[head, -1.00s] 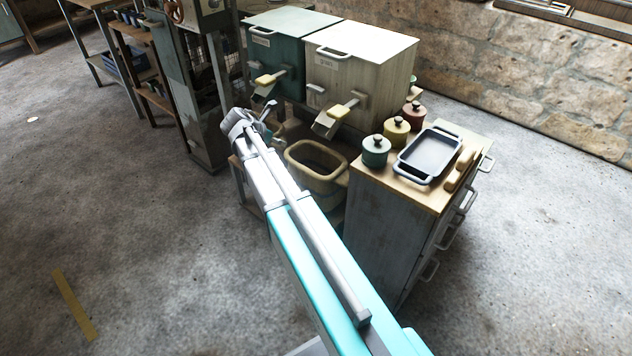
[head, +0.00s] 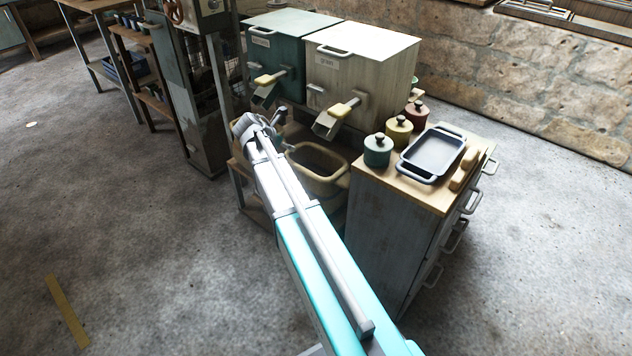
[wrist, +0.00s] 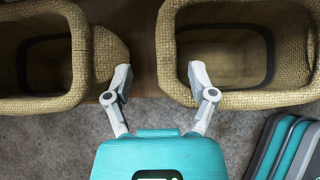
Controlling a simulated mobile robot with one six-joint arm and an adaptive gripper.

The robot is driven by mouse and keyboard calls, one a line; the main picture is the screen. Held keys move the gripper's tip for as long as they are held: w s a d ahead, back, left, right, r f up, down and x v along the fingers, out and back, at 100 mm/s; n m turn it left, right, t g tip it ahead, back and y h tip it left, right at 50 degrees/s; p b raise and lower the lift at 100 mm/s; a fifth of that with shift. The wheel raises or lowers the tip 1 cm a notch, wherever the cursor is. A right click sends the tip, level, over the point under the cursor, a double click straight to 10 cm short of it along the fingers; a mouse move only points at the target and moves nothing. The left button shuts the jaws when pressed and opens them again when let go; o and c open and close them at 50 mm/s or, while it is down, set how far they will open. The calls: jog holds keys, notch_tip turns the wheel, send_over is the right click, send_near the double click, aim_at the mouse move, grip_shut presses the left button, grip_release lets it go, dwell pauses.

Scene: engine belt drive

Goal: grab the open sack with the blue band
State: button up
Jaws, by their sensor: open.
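Two open tan woven sacks stand side by side in the wrist view, a left sack (wrist: 80,58) and a right sack (wrist: 172,78). Both mouths face the camera and look dark inside. I cannot make out a blue band on either. My gripper (wrist: 160,76) is open and empty. Its left finger lies by the left sack's right side, and its right finger overlaps the right sack's near rim; contact is unclear. In the head view my gripper (head: 268,120) is at the low stand, with one sack (head: 322,184) to its right. The other sack is mostly hidden by my arm.
A green bin (head: 283,52) and a cream bin (head: 375,65) with scoops overhang the sacks. A wooden-topped cabinet (head: 400,235) with jars and a tray (head: 433,153) stands close on the right. Open floor (head: 130,250) lies to the left.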

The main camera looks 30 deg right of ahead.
jog(key=shift+d+f, duration=0.1)
jog(key=b+x, duration=0.3)
jog(key=shift+s+d+f, duration=0.2)
jog(key=shift+d+f, duration=0.05)
jog(key=shift+f, duration=0.05)
jog(key=shift+w+d+f+b, duration=0.15)
jog(key=shift+d+f+b, duration=0.2)
jog(key=shift+d, duration=0.2)
grip_shut()
dwell(0.3)
